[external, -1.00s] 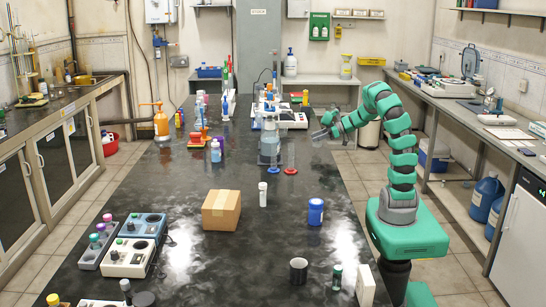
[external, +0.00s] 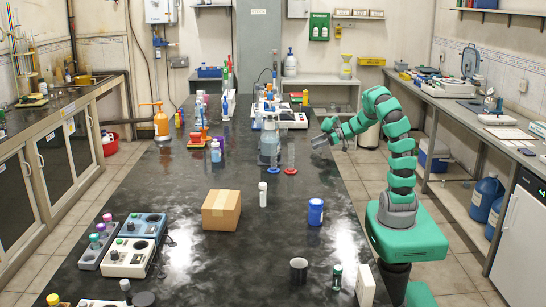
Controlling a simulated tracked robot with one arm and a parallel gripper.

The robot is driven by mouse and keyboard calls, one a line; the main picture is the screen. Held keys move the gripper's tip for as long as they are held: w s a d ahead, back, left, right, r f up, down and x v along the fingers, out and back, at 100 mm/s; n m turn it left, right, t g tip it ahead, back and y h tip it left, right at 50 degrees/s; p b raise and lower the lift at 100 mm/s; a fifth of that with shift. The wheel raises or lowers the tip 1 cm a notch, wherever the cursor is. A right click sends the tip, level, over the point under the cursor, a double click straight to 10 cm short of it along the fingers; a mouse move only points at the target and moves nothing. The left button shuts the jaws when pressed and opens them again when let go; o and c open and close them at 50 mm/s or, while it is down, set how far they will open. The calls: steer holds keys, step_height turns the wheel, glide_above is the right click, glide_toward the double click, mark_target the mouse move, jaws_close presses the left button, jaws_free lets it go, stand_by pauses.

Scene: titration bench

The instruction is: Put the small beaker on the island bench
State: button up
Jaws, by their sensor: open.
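The island bench (external: 190,270) is the long dark-topped table in the middle of the external view. My gripper (external: 317,144) is open and hangs over the bench's right edge, toward the far half, with its jaws pointing left. Nothing shows clearly between the jaws, though they are small here. A clear glass vessel (external: 269,143) stands on the bench to the left of my gripper, apart from it. I cannot pick out the small beaker with certainty.

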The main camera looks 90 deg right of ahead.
steer(key=p+v, duration=0.4)
steer(key=v, duration=0.8)
steer(key=shift+r, duration=0.1)
